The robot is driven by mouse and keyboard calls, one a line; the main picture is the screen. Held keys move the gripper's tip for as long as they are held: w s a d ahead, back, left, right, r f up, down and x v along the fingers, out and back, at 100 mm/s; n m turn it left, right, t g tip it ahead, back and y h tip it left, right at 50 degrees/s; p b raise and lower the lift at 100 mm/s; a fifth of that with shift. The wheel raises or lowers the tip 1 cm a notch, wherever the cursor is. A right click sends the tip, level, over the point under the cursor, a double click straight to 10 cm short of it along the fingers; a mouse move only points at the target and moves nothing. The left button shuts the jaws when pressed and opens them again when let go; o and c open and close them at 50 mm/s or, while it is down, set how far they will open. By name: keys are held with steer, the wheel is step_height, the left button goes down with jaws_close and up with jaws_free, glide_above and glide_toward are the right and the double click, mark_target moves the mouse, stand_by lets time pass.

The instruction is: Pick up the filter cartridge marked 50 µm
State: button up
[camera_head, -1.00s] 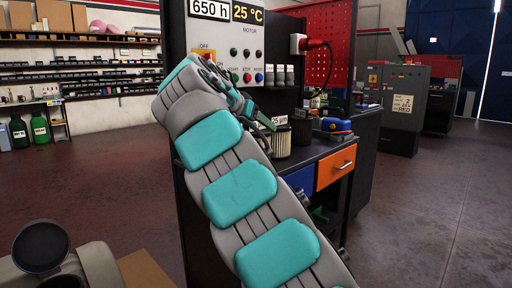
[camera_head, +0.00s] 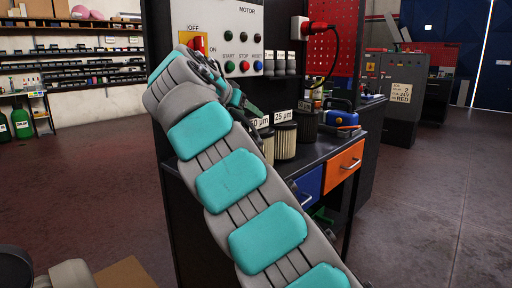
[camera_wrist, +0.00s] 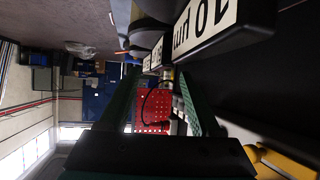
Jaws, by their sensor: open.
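The cartridge marked 50 µm (camera_head: 267,147) stands on the bench in the head view, its left part and first label digit partly covered by my arm. The pale pleated cartridge marked 25 µm (camera_head: 285,142) stands just right of it. My gripper (camera_head: 236,98) is just left of and above these cartridges.
The control panel (camera_head: 232,40) with switch and buttons rises behind my gripper. A red pegboard (camera_head: 330,50) is behind. Floor at the right is clear.

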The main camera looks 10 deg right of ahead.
mark_target(267, 133)
steer(key=shift+p+x, duration=0.4)
steer(key=shift+x, duration=2.8)
jaws_close()
